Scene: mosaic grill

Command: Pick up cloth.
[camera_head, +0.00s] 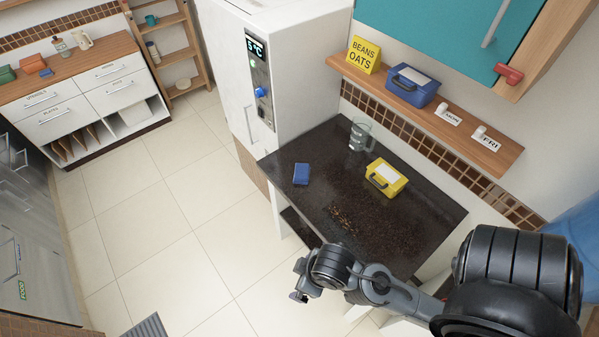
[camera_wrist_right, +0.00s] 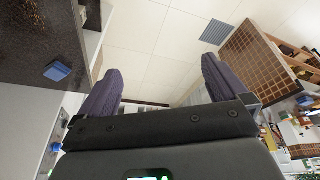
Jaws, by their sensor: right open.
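The cloth (camera_head: 301,174) looks like a small blue folded block. It lies on the dark countertop (camera_head: 325,150) near its left edge, beside the fridge. It also shows in the right wrist view (camera_wrist_right: 57,71), at the upper left, outside the jaws. My right gripper (camera_head: 299,296) is below and in front of the counter, over the floor, well apart from the cloth. In the right wrist view its two fingers (camera_wrist_right: 161,72) are spread with nothing between them. My left gripper is not in view.
A yellow box (camera_head: 386,177) and a clear pitcher (camera_head: 361,135) stand on the counter, with dark crumbs (camera_head: 370,220) in front. A wooden shelf (camera_head: 490,150) hangs above. The tall white fridge (camera_head: 225,90) borders the counter on the left. The tiled floor is mostly clear.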

